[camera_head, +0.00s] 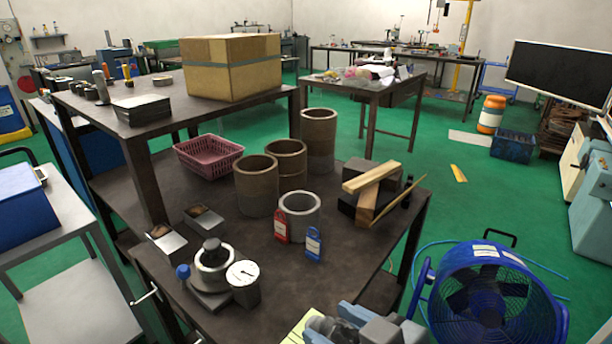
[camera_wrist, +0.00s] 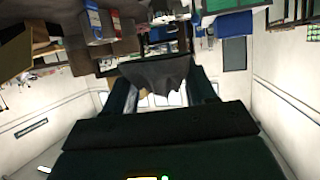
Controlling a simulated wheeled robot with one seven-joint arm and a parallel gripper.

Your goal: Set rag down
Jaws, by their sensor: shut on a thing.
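A dark grey rag (camera_wrist: 160,72) hangs in folds between the two fingers of my gripper (camera_wrist: 160,86) in the wrist view. My gripper is shut on it, and the rag hides part of the fingertips. The rag's lower edge is ragged against the bright background.
A dark workbench (camera_head: 330,240) holds brown cylinders (camera_head: 257,190), a grey ring (camera_head: 300,215), red (camera_head: 281,226) and blue tags, a dial gauge (camera_head: 243,283) and wooden blocks (camera_head: 370,190). A pink basket (camera_head: 208,157) stands behind. A blue fan (camera_head: 490,300) is at right. Bare bench shows around the ring.

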